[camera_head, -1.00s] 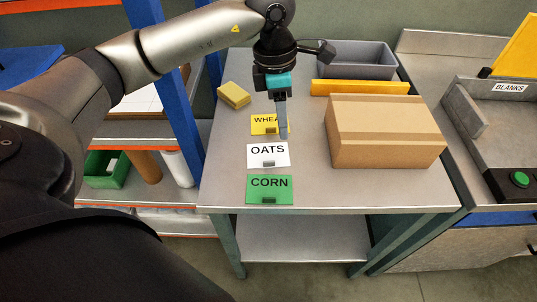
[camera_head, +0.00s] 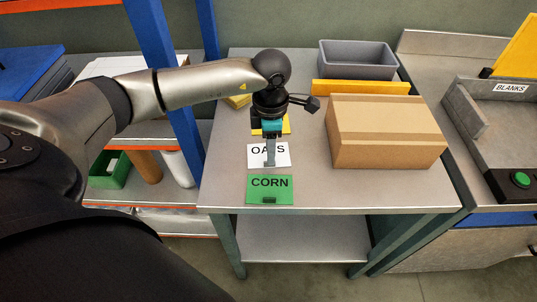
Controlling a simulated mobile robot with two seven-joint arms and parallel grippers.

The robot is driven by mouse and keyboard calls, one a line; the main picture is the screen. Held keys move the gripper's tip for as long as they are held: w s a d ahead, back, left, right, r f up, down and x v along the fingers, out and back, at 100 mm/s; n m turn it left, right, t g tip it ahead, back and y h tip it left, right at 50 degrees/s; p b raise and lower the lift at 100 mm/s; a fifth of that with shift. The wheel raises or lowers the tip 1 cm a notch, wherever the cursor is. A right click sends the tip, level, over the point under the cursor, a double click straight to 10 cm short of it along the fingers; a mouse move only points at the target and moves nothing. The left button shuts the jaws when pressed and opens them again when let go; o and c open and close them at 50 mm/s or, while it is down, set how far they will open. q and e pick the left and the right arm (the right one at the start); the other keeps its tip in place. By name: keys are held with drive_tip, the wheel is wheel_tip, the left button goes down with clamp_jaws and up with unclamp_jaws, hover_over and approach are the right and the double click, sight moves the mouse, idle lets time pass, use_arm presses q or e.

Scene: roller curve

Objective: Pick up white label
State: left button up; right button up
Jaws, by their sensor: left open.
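The white label (camera_head: 283,158), marked OATS, lies flat on the steel table, between the green CORN label (camera_head: 270,183) in front and the yellow WHEAT label (camera_head: 287,128) behind. My left gripper (camera_head: 270,163) points down over the white label and hides the middle of its lettering and its small grey tab. Its jaws are open with nothing seen between them. I cannot tell whether the fingertips touch the label. The wheat label is mostly hidden behind my gripper. My right gripper is not in view.
A cardboard box (camera_head: 385,138) stands to the right, with a yellow bar (camera_head: 361,87) and a grey bin (camera_head: 357,62) behind it. A yellow block (camera_head: 238,101) is partly hidden by my arm. A blue post (camera_head: 172,90) stands left of the table (camera_head: 330,194), whose front right is clear.

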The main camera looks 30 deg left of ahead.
sight(257, 153)
use_arm(q)
drive_tip(key=f, duration=0.3)
drive_tip(key=shift+d+f, duration=0.25)
drive_tip(key=shift+f, duration=0.1)
clamp_jaws()
